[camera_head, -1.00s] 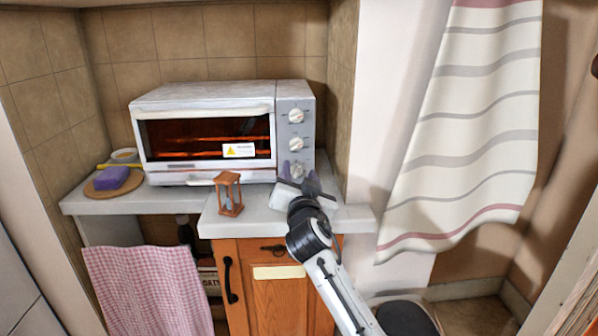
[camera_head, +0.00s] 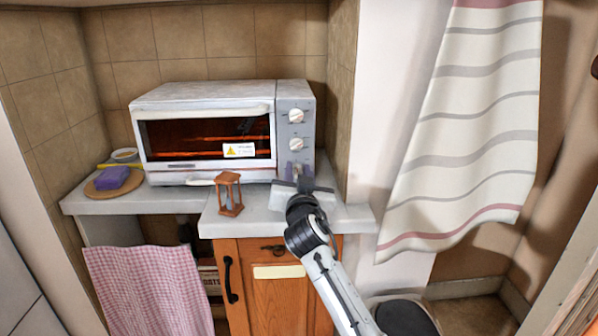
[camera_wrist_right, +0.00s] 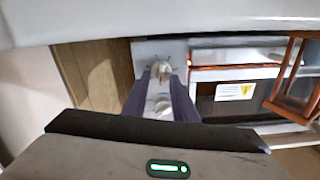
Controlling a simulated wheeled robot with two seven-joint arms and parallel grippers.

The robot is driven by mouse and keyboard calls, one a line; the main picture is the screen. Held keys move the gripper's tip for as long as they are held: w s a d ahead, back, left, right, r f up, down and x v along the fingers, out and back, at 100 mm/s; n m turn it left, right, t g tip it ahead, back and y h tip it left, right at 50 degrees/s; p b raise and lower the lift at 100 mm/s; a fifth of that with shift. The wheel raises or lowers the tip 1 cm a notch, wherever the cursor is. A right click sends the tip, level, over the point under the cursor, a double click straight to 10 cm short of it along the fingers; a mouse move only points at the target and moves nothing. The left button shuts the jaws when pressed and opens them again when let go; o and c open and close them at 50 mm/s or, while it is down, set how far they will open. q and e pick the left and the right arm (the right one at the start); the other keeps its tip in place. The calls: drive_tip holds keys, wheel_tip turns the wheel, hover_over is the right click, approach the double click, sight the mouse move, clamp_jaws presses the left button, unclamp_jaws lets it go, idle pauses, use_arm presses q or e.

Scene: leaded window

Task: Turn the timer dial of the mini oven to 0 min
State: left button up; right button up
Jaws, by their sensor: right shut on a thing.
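The mini oven (camera_head: 205,92) stands on the counter with a column of three white dials on its grey right panel. The top dial (camera_head: 296,116) and middle dial (camera_head: 296,144) are in plain sight. My right gripper (camera_head: 297,171) is at the lowest dial, which it mostly hides in the head view. In the right wrist view, the dark purple fingers (camera_wrist_right: 160,75) stand on either side of the lowest dial (camera_wrist_right: 160,69), shut on it. Another dial (camera_wrist_right: 162,106) shows between the fingers there. The dial markings are too small to read. My left gripper is not in view.
A wooden hourglass (camera_head: 229,194) stands on the counter just left of my right gripper. A purple sponge (camera_head: 113,177) lies on a round board at the left. A tiled wall (camera_head: 345,90) is close to the oven's right.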

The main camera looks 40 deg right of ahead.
drive_tip(key=shift+a+n, duration=0.1)
drive_tip(key=shift+n, duration=1.2)
drive_tip(key=o, duration=1)
drive_tip(key=shift+o, duration=0.2)
drive_tip(key=shift+a, duration=0.1)
